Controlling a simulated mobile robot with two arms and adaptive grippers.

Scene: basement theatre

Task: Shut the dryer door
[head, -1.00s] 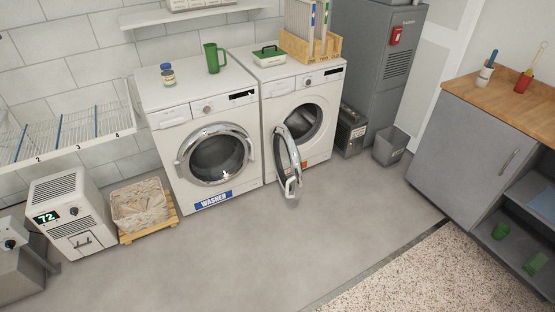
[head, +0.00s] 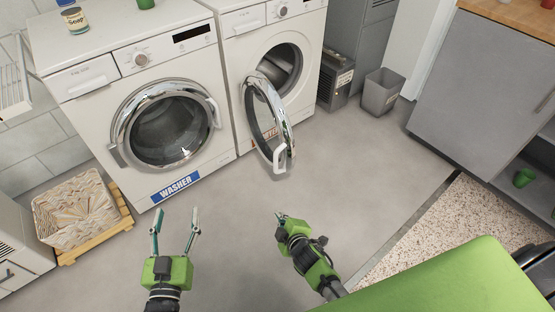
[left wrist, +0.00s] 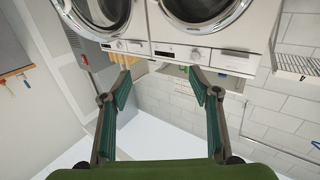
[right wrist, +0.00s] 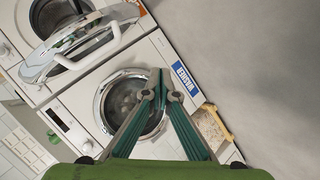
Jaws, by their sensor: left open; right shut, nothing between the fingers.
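The dryer (head: 315,60) stands right of the washer. Its round chrome-rimmed door (head: 271,122) hangs open on its left side, swung out toward me, with a pale handle on its free edge; the drum opening shows behind it. The right wrist view shows the open door (right wrist: 82,42) at upper left. My left gripper (head: 175,222) is open and empty in front of the washer, apart from both machines. My right gripper (head: 281,217) is shut and empty, below the dryer door's lower edge in the head view and not visibly touching it.
The washer (head: 82,105) has its round door shut. A wicker basket (head: 75,208) sits on a wooden pallet at left. A grey bin (head: 381,92) stands right of the dryer, and a grey cabinet (head: 478,90) is further right. The floor before the dryer is clear.

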